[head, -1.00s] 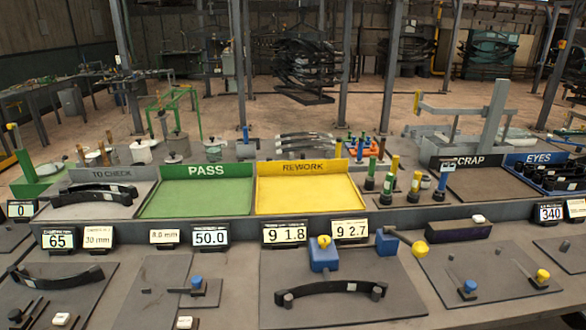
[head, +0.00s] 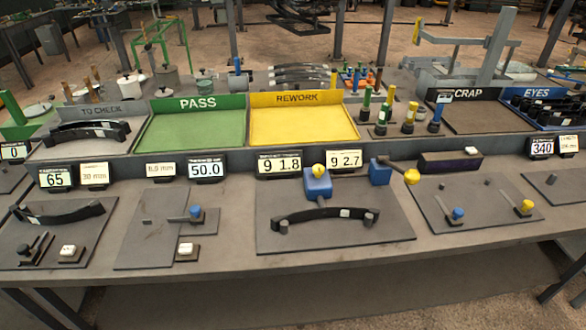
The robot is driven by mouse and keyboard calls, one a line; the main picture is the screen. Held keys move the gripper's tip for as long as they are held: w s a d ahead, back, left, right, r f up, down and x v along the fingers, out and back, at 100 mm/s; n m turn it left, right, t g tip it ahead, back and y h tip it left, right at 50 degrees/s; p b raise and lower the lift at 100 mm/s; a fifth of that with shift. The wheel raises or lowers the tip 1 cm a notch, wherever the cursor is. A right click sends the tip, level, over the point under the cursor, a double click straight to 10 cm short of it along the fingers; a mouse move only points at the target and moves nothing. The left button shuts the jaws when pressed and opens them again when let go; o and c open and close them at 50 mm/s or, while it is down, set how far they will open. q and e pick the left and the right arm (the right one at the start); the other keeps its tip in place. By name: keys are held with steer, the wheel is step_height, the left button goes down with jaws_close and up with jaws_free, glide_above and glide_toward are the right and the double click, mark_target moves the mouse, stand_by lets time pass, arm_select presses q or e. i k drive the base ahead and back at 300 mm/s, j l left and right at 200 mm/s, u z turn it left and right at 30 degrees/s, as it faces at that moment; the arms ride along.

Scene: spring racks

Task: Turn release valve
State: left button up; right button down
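No part is labelled as a release valve that I can read, so I cannot tell which handle it is. A blue block with a yellow knob (head: 318,172) stands at the back of the middle plate, behind a dark curved spring leaf (head: 322,214). To its right is a blue block (head: 380,171) with an arm ending in a yellow ball (head: 411,177). A blue-knobbed lever (head: 194,213) sits on the plate to the left. The right plate has a blue-knobbed lever (head: 457,214) and a yellow-knobbed lever (head: 525,207). Neither gripper is in view.
Behind the stations stand a green PASS tray (head: 192,149), a yellow REWORK tray (head: 302,140), a TO CHECK tray (head: 85,148) holding a leaf, a SCRAP tray (head: 480,118) and an EYES tray (head: 543,112). Displays line the bench (head: 130,262). Floor shows below its front edge.

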mark_target(317, 170)
steer(key=i+l+z, duration=0.1)
steer(key=z, duration=0.35)
steer(key=i+l+z, duration=0.2)
steer(key=z, duration=0.25)
